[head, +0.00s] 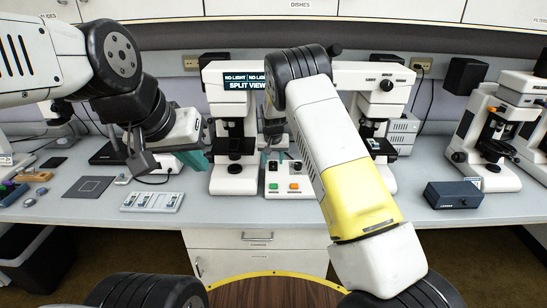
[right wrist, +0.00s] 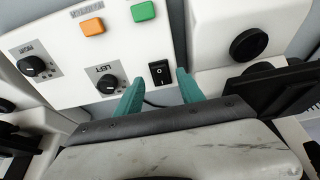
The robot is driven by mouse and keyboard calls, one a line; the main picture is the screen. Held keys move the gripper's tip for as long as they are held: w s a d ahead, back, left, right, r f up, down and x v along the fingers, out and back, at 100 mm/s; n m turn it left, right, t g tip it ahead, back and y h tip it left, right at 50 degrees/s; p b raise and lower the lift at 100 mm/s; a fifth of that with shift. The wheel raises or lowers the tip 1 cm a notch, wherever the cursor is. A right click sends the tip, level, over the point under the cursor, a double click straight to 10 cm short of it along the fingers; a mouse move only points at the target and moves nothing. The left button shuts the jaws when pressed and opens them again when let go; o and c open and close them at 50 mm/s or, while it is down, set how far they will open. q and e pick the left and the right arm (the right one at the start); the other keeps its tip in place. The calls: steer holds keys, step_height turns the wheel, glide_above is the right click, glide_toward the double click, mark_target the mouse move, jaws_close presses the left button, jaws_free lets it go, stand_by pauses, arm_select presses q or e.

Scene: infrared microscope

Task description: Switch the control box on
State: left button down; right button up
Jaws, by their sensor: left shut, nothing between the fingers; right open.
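The control box (head: 289,188) is a white box with orange and green buttons on the bench, between the two microscope stands. In the right wrist view its panel (right wrist: 60,62) fills the upper left, with an orange button (right wrist: 92,27), a green button (right wrist: 143,11), two black dials and a black rocker switch (right wrist: 159,73). I cannot tell which side of the rocker is pressed. My right gripper (right wrist: 160,76) is open and empty, its teal fingers either side of the rocker in that view; contact is unclear. My left gripper (head: 195,160) is shut and empty, left of the box above the bench.
Microscope stands (head: 233,130) flank the box closely, joined by a bridge with a "split view" display (head: 248,82). A dark blue box (head: 453,195) and another microscope (head: 488,140) stand at right. A slide tray (head: 152,202) lies at left. The bench front right of the box is fairly clear.

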mark_target(273, 166)
steer(key=shift+x, duration=1.55)
jaws_close()
steer(key=shift+w+r+g, duration=0.15)
steer(key=shift+w+g, duration=0.2)
steer(key=shift+g, duration=0.75)
jaws_free()
steer(key=shift+s, duration=0.15)
